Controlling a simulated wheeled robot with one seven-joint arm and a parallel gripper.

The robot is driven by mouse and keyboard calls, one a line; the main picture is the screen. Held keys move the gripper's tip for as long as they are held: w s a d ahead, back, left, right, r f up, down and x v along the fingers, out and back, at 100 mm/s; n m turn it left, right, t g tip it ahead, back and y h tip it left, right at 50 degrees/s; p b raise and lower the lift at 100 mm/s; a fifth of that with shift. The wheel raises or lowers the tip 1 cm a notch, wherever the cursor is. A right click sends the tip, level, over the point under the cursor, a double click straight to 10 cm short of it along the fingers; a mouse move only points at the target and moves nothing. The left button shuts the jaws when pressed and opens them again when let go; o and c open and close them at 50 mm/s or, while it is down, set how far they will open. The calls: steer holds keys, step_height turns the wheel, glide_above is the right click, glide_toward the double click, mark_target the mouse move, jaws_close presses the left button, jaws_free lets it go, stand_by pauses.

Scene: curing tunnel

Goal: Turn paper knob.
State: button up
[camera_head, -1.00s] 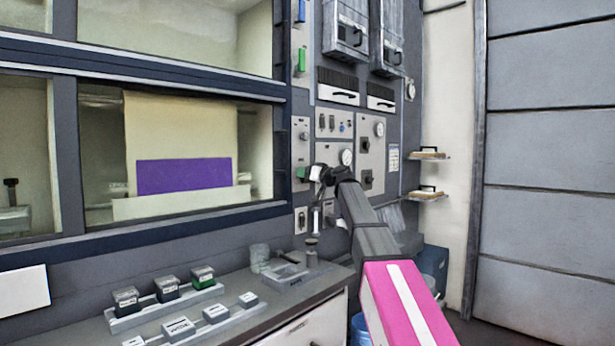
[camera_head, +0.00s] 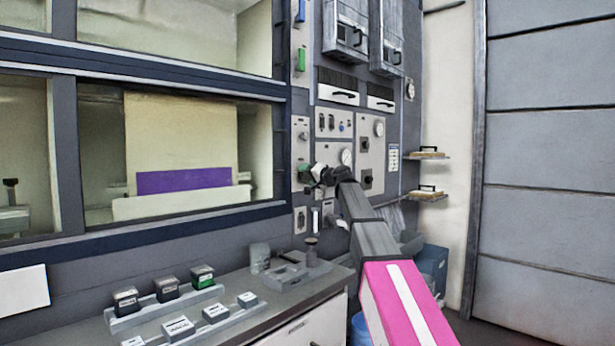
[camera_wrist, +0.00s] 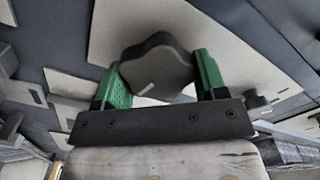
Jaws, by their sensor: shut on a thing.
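A dark grey lobed knob (camera_wrist: 157,66) sits between the two green fingers of my gripper (camera_wrist: 160,78) in the wrist view. The fingers are shut on it, one on each side. A short pale mark shows on the knob's face. In the head view my gripper (camera_head: 305,176) is at the left column of the control panel, beside the window; its dark wrist covers the knob there. Behind the window hangs cream paper (camera_head: 180,135) with a purple band (camera_head: 184,180) across its lower part.
The panel (camera_head: 372,150) with a gauge and knobs lies just right of my gripper. A bench (camera_head: 270,310) below carries small labelled boxes (camera_head: 167,288), a grey tray (camera_head: 286,277) and cylinders. Two small shelves (camera_head: 430,155) stick out farther right.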

steer(key=m, duration=0.6)
steer(key=shift+d+f+m, duration=0.1)
steer(key=shift+f+m, duration=0.1)
steer(key=shift+m, duration=0.1)
stand_by(0.5)
steer(key=o, duration=0.9)
steer(key=shift+o, duration=0.2)
steer(key=v, duration=1)
steer(key=shift+s+d, duration=0.2)
steer(key=shift+d, duration=0.1)
